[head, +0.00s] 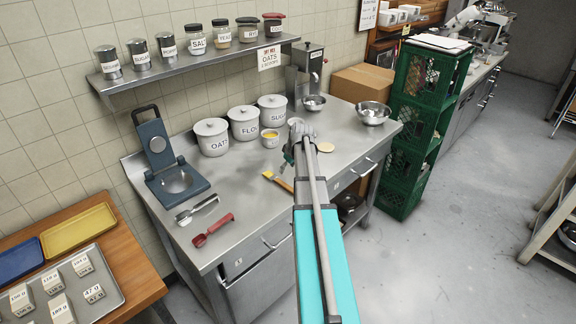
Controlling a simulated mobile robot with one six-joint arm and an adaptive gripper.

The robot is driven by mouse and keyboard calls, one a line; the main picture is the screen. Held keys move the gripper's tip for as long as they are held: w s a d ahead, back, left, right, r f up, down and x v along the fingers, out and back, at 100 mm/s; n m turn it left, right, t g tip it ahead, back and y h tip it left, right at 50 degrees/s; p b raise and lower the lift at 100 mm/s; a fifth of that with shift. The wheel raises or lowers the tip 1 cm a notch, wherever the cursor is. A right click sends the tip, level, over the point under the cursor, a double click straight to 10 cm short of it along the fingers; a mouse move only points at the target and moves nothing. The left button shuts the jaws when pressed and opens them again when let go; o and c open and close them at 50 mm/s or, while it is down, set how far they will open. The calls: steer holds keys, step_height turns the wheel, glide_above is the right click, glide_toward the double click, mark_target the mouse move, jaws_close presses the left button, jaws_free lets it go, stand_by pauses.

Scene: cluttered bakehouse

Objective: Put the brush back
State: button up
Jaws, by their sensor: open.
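A brush (277,181) with a yellow-orange end lies flat on the steel worktop (240,184), left of my arm. My gripper (297,132) is over the worktop beyond the brush, apart from it. It is open, and I see nothing held in it. A small white labelled pot (270,139) with yellow contents stands left of my gripper, in front of the lidded canisters. I cannot read its label.
A blue press (168,160), a grey-handled tool (197,210) and a red-handled tool (213,230) occupy the worktop's left. Lidded canisters (243,124) line the back. Metal bowls (372,113) stand right. Green crates (411,135) are stacked beyond the right end.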

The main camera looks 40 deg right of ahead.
steer(key=shift+p+v, duration=0.75)
steer(key=shift+v, duration=0.4)
steer(key=s+a+g, duration=0.1)
steer(key=s+a, duration=0.3)
steer(key=a, duration=1)
steer(key=s+a+g, duration=0.1)
steer(key=s+a, duration=0.3)
steer(key=a, duration=1)
steer(key=s+a+f+m+g, duration=0.1)
steer(key=s+a, duration=0.3)
steer(key=a, duration=1)
steer(key=shift+s+a+g, duration=0.3)
steer(key=shift+s+g, duration=0.1)
steer(key=shift+g, duration=0.2)
